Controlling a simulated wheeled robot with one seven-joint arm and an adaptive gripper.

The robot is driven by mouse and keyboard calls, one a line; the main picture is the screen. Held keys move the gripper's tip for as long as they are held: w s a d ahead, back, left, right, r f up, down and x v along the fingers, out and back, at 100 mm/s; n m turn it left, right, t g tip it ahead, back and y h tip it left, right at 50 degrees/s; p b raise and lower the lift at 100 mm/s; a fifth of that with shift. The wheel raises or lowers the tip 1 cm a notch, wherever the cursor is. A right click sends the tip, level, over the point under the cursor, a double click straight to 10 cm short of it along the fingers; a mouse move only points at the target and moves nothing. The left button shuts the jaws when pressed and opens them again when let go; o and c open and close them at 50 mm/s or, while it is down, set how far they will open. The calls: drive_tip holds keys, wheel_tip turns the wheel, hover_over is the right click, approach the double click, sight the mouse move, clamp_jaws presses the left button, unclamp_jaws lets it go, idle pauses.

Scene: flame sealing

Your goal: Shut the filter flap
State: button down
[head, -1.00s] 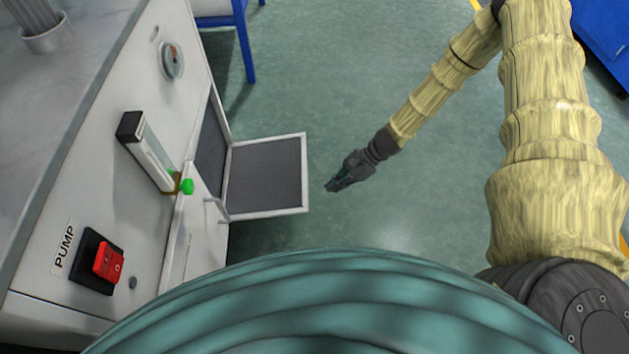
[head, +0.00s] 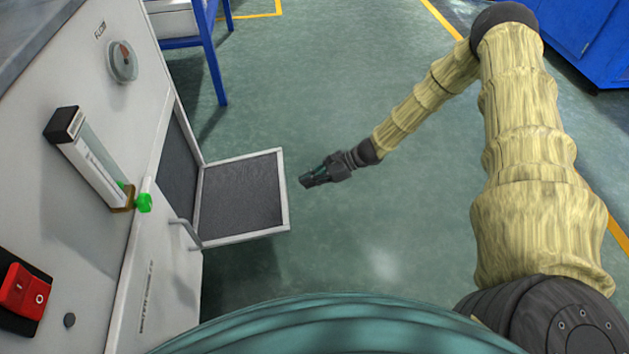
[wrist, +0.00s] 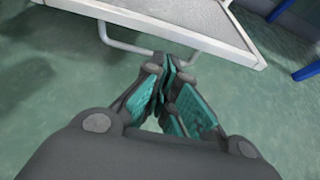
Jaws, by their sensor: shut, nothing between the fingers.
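The filter flap (head: 240,196) is a dark mesh panel in a white frame. It stands open, swung out from the side of the white cabinet, with the dark opening (head: 177,165) behind it. A thin bar handle (head: 187,233) shows near its hinge-side lower corner in the head view. My gripper (head: 305,182) is shut and empty, just right of the flap's free edge, with a small gap in the head view. In the wrist view my gripper (wrist: 168,75) points toward a white frame (wrist: 180,25) with a bar handle (wrist: 130,48); whether the fingertips touch the bar cannot be told.
The cabinet front carries a gauge tube with a green knob (head: 143,202), a red switch (head: 24,290) and a round dial (head: 122,62). A blue-legged table (head: 213,60) stands behind.

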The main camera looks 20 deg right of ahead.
drive_tip(key=shift+b+x, duration=1.05)
drive_tip(key=shift+x, duration=1.75)
drive_tip(key=shift+r, duration=0.15)
